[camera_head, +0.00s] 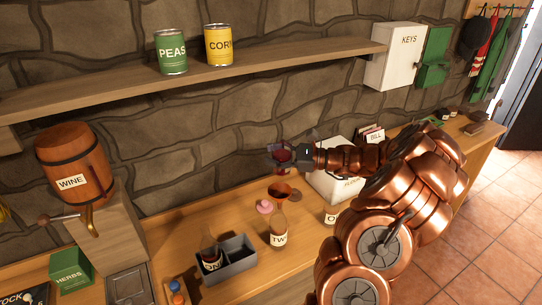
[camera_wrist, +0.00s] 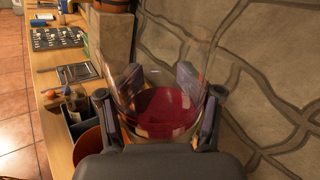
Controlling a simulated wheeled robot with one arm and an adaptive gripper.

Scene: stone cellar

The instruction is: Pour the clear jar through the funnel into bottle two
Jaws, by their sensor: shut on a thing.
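My gripper (camera_head: 283,156) is shut on the clear jar (camera_wrist: 165,112), one finger on each side of it. The jar is see-through and holds dark red liquid, with clear wall above it; it looks about upright. In the head view the jar is small and partly hidden by my fingers. The funnel (camera_head: 281,190), orange-brown, sits in the neck of bottle two (camera_head: 278,237), which stands on the bench. The jar is above the funnel in the picture, apart from it. An orange rim, probably the funnel (camera_wrist: 88,147), shows at lower left in the wrist view, partly hidden by my gripper.
A grey divided box (camera_head: 238,262) with a labelled bottle (camera_head: 210,255) stands left of bottle two. A pink object (camera_head: 264,207) lies behind bottle two. A white box (camera_head: 335,185) stands under my arm. A wine barrel (camera_head: 72,163) is at left; the stone wall is close behind.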

